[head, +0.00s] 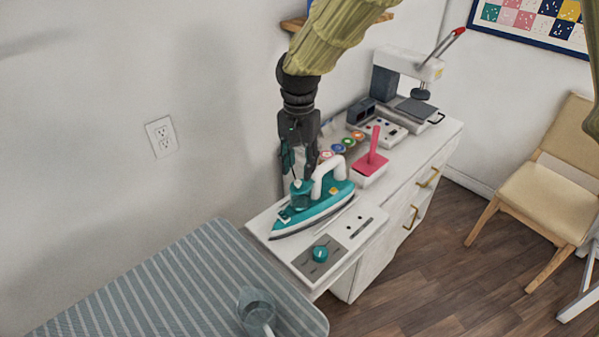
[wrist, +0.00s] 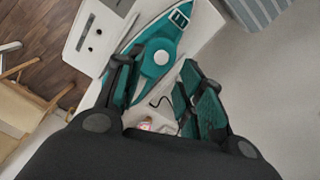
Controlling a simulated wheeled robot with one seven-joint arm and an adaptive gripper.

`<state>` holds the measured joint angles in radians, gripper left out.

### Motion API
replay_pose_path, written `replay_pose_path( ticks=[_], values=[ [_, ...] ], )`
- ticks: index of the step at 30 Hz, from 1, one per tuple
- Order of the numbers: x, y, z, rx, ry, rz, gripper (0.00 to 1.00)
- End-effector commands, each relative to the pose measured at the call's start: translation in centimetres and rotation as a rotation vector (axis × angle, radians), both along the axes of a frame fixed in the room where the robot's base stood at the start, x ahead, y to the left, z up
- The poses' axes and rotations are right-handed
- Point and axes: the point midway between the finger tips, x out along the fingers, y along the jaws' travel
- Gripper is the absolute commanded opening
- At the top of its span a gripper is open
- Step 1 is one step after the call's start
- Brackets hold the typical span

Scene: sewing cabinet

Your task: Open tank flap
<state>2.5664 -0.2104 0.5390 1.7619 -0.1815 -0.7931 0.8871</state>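A teal iron with a white handle (head: 318,205) rests on the white cabinet top, its pointed end toward the lower left. My gripper (head: 297,172) hangs over the iron by the dial. Its fingers (wrist: 156,65) are apart with nothing held, away from the flap.
A control panel with a teal knob (head: 320,254) lies in front of the iron. A pink-handled item (head: 373,157) and a white machine (head: 408,67) stand farther back. A striped ironing board (head: 180,285) with a clear cup (head: 256,308) is at lower left. The wall is close behind.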

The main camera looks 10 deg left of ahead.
Motion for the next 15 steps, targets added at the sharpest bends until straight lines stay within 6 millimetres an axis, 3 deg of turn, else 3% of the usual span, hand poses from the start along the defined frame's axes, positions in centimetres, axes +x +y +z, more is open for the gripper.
replay_pose_path(
  ticks=[6, 15],
  values=[
    [-0.1, 0.2, -2.6, 0.000, 0.001, 0.004, 0.38],
    [-0.1, 0.2, -3.8, 0.000, -0.001, 0.005, 0.38]
  ],
)
